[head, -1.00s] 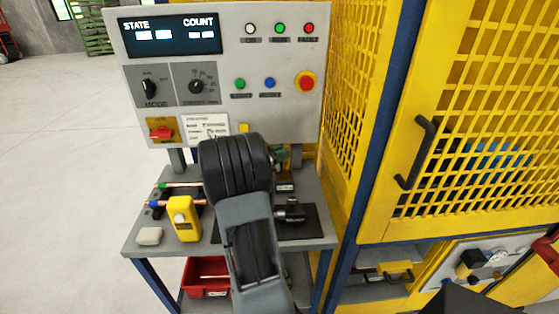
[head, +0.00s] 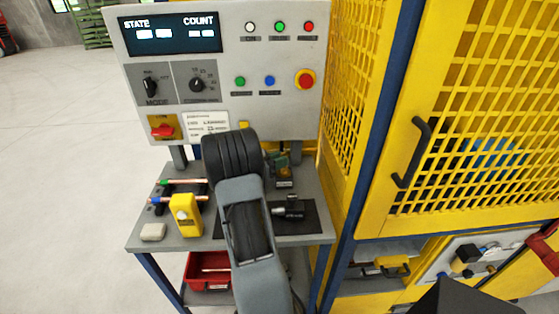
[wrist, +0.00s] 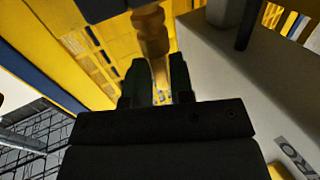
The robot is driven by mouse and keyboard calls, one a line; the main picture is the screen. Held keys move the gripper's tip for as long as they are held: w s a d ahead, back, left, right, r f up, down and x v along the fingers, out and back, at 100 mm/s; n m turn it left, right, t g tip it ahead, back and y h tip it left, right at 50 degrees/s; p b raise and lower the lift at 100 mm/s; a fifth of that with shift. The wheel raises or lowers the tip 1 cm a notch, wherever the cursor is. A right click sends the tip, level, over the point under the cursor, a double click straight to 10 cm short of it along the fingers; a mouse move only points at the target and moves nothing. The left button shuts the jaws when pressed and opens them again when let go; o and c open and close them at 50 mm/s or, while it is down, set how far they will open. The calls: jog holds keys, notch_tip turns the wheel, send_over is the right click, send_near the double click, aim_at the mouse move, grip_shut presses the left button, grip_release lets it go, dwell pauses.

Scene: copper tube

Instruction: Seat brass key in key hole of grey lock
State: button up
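In the wrist view, my gripper (wrist: 158,80) has its two dark fingers close together around a brass-coloured piece. This looks like the brass key (wrist: 151,32), a ridged shape running from between the fingertips up to the top edge. A dark blue-grey block beside its far end, at the top edge, may be the grey lock (wrist: 105,8); I cannot tell whether the key touches or enters it. No key hole shows. In the head view, my wrist and arm cover the gripper and the key.
A bench (head: 150,243) stands under a control panel (head: 280,60) with a red switch (head: 162,131). On it are a yellow tool (head: 186,216), copper tubes (head: 183,182) and a black device (head: 290,208). A yellow mesh cage (head: 470,120) closes the right side. Open floor lies left.

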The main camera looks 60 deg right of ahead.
jog(key=shift+o, duration=1.1)
jog(key=shift+f, duration=0.1)
jog(key=b+v, duration=0.2)
jog(key=v, duration=0.5)
jog(key=shift+a+b, duration=0.2)
jog(key=shift+b, duration=0.1)
jog(key=shift+w, duration=0.15)
